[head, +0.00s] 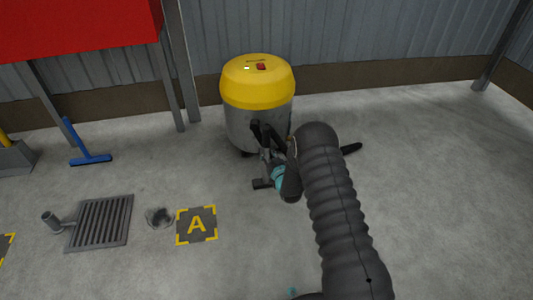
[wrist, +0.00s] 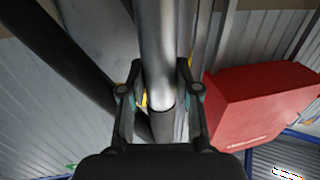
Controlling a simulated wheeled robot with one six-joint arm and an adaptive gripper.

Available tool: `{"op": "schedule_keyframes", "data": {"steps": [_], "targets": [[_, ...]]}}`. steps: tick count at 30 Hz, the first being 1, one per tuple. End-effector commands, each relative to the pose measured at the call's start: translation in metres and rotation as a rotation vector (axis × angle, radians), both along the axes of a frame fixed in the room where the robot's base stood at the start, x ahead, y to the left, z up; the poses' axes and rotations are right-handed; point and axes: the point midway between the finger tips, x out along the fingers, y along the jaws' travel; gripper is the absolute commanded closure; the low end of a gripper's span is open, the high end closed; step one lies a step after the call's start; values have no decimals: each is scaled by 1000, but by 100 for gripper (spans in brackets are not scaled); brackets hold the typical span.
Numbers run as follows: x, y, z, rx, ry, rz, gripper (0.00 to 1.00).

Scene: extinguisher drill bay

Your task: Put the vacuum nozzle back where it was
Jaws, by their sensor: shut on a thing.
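The vacuum (head: 256,88) has a yellow top and a grey drum and stands upright near the back wall. My gripper (head: 263,158) is just in front of its drum, low down, and is partly covered by my arm. In the wrist view my gripper (wrist: 160,97) is shut on a smooth grey metal tube (wrist: 157,45), which I take as part of the vacuum nozzle. The tube runs between the two fingers and away from the palm. A dark piece (head: 351,148) pokes out to the right of my arm; I cannot tell whether it belongs to the nozzle.
A yellow-cornered floor mark with an A (head: 196,225) lies empty left of my arm. Left of it are a small dark patch (head: 159,217), a floor grate (head: 101,222) and a blue squeegee (head: 90,158). The floor at right is clear.

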Motion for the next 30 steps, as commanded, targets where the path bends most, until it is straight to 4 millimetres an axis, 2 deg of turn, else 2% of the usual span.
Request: {"op": "schedule_keyframes", "data": {"steps": [8, 9, 12, 24, 30], "targets": [[1, 0, -1, 1, -4, 0, 100], [0, 0, -2, 0, -1, 0, 66], [0, 0, -1, 0, -1, 0, 43], [0, 0, 4, 0, -1, 0, 43], [-26, -15, 2, -1, 2, -2, 43]]}}
